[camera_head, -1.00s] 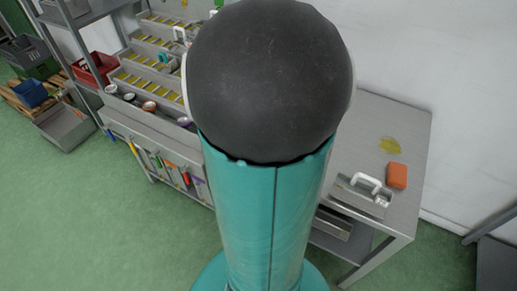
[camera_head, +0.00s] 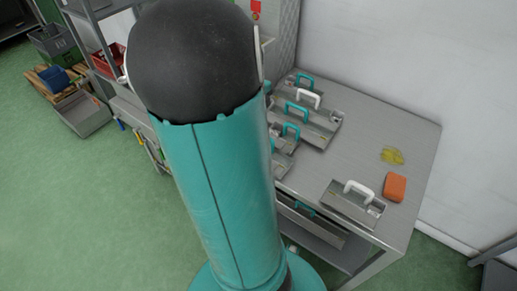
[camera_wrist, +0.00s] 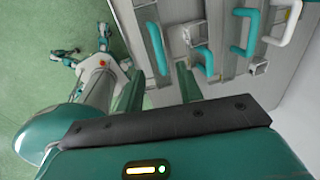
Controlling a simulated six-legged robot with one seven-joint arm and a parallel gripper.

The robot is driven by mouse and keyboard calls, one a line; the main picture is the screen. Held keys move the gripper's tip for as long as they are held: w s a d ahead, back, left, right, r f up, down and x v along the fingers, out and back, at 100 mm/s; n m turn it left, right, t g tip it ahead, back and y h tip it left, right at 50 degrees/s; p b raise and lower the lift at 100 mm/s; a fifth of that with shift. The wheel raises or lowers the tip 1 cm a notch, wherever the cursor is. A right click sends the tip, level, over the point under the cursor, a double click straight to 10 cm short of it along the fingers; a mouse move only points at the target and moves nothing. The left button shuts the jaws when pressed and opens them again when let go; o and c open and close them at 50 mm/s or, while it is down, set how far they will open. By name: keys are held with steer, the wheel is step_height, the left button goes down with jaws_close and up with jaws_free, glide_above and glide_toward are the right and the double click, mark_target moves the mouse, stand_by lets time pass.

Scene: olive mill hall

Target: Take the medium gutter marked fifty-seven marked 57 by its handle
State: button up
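Several grey gutters with arched handles stand on the metal table (camera_head: 340,150) in the head view. At the back are a teal handle (camera_head: 304,77), a white handle (camera_head: 308,97) and another teal handle (camera_head: 297,110); a teal-handled gutter (camera_head: 291,131) is nearer. A gutter with a white handle (camera_head: 360,189) stands apart at the front. No marking is readable, so I cannot tell which is 57. In the wrist view, my gripper (camera_wrist: 158,84) has its fingers apart with nothing held, near a teal handle (camera_wrist: 157,42). My arm hides part of the table in the head view.
An orange block (camera_head: 396,187) and a yellow patch (camera_head: 392,155) lie on the table's right side. A lower shelf holds another teal-handled piece (camera_head: 304,207). A wall stands behind. Crates (camera_head: 82,112) and a rack are at left, with open green floor in front.

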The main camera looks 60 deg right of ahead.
steer(key=f, duration=0.3)
steer(key=d+f, duration=0.1)
steer(key=f, duration=0.6)
steer(key=shift+s+d, duration=0.15)
steer(key=shift+d, duration=0.25)
jaws_close()
steer(key=shift+r, duration=0.1)
stand_by(0.8)
